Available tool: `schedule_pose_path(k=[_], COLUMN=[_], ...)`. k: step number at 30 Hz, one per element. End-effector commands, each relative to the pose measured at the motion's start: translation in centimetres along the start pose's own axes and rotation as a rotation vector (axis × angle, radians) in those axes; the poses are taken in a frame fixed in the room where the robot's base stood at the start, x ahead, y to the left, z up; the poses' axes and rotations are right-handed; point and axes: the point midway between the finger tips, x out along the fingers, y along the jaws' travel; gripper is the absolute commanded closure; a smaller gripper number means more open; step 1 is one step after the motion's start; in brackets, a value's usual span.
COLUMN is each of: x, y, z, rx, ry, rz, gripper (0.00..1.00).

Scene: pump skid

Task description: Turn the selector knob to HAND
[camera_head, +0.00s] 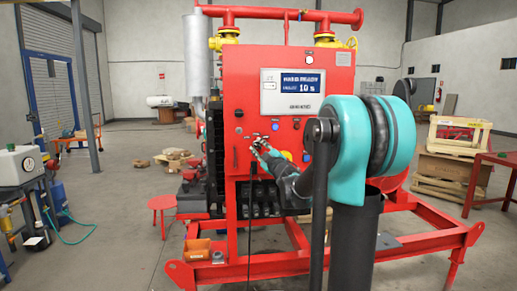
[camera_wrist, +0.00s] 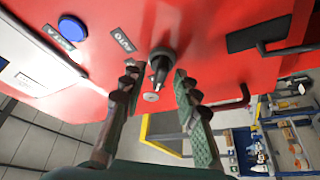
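The red control panel (camera_head: 240,75) of the pump skid faces me, with a lit display (camera_head: 301,84). In the wrist view a dark selector knob (camera_wrist: 161,62) with a grey metal front part sticks out of the red panel face (camera_wrist: 205,55). An AUTO label (camera_wrist: 122,40) is beside it; I see no readable HAND label. My gripper (camera_wrist: 156,72) is open, its two ridged fingers on either side of the knob, with gaps showing. Whether a fingertip touches it I cannot tell. In the head view my gripper (camera_head: 259,142) is at the panel's lower left and hides the knob.
A blue button (camera_wrist: 72,27) and a black plate (camera_wrist: 258,35) are near the knob. A dark bar handle (camera_wrist: 235,100) stands out at the panel's edge. Red skid rails (camera_head: 330,262) run along the floor below. A red stool (camera_head: 162,204) stands left of the skid.

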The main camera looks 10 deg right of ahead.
Motion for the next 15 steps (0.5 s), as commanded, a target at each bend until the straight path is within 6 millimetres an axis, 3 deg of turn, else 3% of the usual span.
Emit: schedule_pose_path(k=[8, 15], x=[-1.3, -6.0], y=[0.1, 0.1], z=[0.0, 0.1], rx=[0.0, -0.001], ry=[-0.001, -0.002], rz=[0.001, 0.001], gripper=[0.69, 0.69])
